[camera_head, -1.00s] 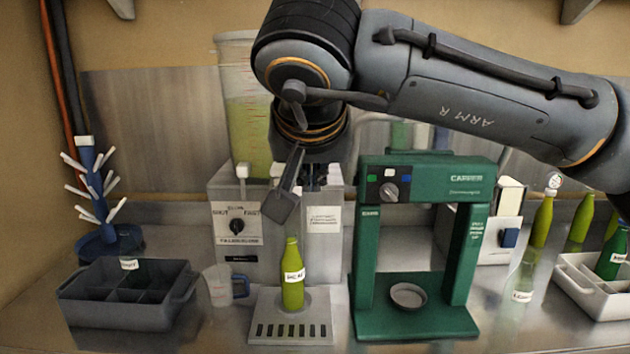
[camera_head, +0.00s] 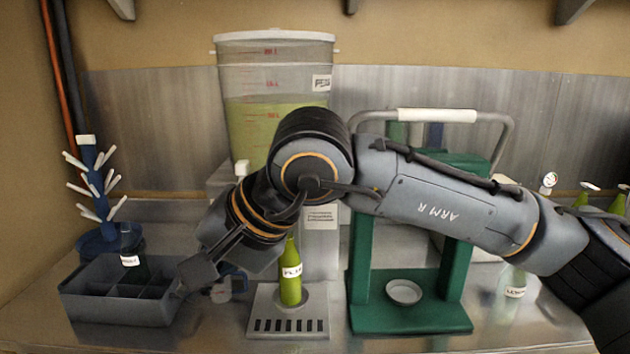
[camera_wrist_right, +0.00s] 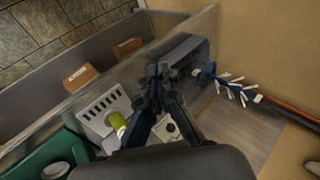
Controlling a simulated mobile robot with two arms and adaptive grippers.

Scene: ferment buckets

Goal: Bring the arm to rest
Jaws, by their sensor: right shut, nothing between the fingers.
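My right gripper (camera_head: 197,271) is shut and empty. Its arm comes in from the right, crosses in front of the machines, and the fingers point down and left near the right end of the grey crate. It also shows in the right wrist view (camera_wrist_right: 158,72), with the fingertips close together. I cannot tell whether it touches the crate. A green labelled bottle (camera_head: 290,283) stands upright on the slotted drip tray (camera_head: 262,327), partly hidden by my wrist. My left gripper is not in view.
A tall tank (camera_head: 275,110), a green press (camera_head: 360,265) with a small dish (camera_head: 404,291), and a clear bottle (camera_head: 514,285) line the counter.

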